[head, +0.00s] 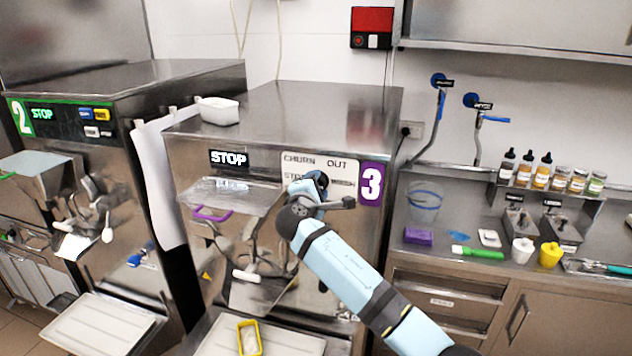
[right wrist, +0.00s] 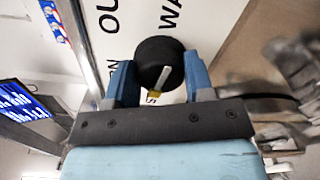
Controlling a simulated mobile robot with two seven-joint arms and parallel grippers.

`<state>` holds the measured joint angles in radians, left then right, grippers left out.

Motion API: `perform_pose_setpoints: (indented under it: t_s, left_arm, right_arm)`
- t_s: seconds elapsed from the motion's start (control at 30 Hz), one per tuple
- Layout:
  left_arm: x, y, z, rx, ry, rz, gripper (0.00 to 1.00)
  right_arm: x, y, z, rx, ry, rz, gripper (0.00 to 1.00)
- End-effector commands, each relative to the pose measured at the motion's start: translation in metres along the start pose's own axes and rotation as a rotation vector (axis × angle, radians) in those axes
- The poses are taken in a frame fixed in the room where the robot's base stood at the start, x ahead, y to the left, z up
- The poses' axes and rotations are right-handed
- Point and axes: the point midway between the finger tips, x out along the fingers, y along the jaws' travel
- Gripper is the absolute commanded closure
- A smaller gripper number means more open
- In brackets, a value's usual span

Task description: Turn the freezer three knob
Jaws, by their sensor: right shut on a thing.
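Freezer three (head: 300,110) is the steel machine in the middle of the head view, with a purple "3" plate (head: 371,184) and a "STOP" display (head: 228,158). Its white dial panel (head: 300,162) reads "CHURN", "OUT" and other words partly covered by my arm. My right gripper (head: 312,186) is at this panel and hides the knob in the head view. In the right wrist view the black round knob (right wrist: 158,58) with a pale pointer bar sits between the two blue fingers of my right gripper (right wrist: 160,84), which is shut on it. My left gripper is out of view.
Freezer two (head: 120,75) stands at the left. A white tub (head: 217,111) sits on freezer three. Below its spout, a yellow container (head: 249,338) stands on a tray. A steel counter with bottles (head: 525,168), cups and utensils is at the right.

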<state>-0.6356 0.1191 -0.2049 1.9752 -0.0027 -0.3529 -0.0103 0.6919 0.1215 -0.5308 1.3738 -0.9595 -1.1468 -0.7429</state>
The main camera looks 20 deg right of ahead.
Motion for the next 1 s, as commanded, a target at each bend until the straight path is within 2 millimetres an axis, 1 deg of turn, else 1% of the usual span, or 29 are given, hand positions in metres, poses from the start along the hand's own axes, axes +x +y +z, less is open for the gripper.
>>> perform_pose_setpoints:
  t_s: [0.03,0.2,0.4,0.9,0.93,0.97,1.0]
  left_arm:
    - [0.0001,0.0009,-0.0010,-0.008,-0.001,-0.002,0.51]
    - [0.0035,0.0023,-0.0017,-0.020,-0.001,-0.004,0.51]
    - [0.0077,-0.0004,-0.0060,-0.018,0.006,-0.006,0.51]
    - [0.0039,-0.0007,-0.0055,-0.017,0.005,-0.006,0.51]
    - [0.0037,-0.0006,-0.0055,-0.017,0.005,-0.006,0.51]
    - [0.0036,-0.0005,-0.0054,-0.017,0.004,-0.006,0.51]
    - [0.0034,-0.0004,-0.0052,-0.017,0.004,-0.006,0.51]
  right_arm:
    - [0.0014,0.0048,0.0024,-0.026,-0.003,0.006,0.75]
    - [0.0015,0.0047,0.0023,-0.109,-0.003,0.006,0.75]
    - [0.0015,0.0048,0.0022,-0.163,-0.004,0.006,0.75]
    - [0.0016,0.0049,0.0024,-0.183,-0.005,0.006,0.75]
    - [0.0016,0.0049,0.0024,-0.182,-0.005,0.007,0.49]
    - [0.0016,0.0049,0.0024,-0.182,-0.005,0.006,0.42]
    - [0.0016,0.0046,0.0023,-0.182,-0.005,0.006,0.33]
